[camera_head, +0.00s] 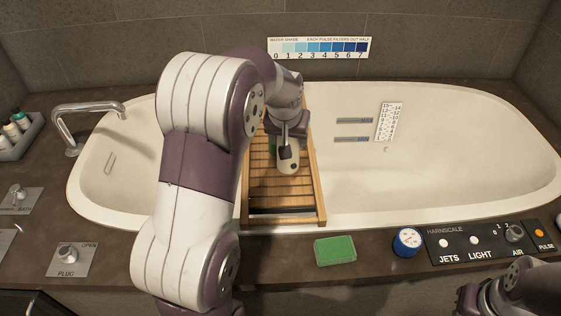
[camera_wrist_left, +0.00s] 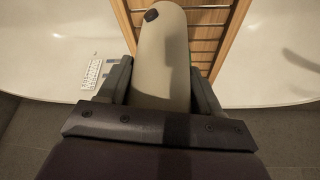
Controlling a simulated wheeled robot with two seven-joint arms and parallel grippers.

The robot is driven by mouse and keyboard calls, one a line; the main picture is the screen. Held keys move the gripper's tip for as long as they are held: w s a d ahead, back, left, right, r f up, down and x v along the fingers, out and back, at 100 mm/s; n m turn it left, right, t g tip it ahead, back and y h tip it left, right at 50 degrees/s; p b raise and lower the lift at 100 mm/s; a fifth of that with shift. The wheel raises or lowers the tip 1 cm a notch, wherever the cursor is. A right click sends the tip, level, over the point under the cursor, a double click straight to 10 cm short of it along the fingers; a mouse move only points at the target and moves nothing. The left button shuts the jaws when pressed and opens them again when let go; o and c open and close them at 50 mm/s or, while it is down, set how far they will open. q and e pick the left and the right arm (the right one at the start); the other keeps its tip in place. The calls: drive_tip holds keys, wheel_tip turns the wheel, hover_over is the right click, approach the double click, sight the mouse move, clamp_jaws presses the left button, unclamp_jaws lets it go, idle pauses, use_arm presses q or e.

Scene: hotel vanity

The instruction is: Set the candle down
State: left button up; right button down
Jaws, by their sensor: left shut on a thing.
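My left gripper (camera_head: 289,138) is over the wooden bath tray (camera_head: 311,190), which lies across the tub. It is shut on a pale, rounded, elongated thing with a small dark patch, which I take to be the candle (camera_head: 289,165). In the left wrist view the candle (camera_wrist_left: 165,50) sits between the two dark fingers (camera_wrist_left: 163,85), with the tray slats (camera_wrist_left: 208,45) beyond it. I cannot tell whether it touches the tray. Something green shows partly behind it. Part of my right arm shows at the lower right corner; its fingers cannot be made out.
A faucet (camera_head: 85,115) and a bottle caddy (camera_head: 18,135) stand at the left. The tray's front slats look clear.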

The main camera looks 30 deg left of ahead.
use_arm(q)
drive_tip(key=shift+s+a+f, duration=0.5)
drive_tip(key=shift+a+f, duration=0.15)
drive_tip(key=shift+a, duration=0.2)
wheel_tip(320, 180, down, 4)
drive_tip(key=shift+b, duration=1.15)
drive_tip(key=shift+r, duration=0.1)
drive_tip(key=o, duration=1.2)
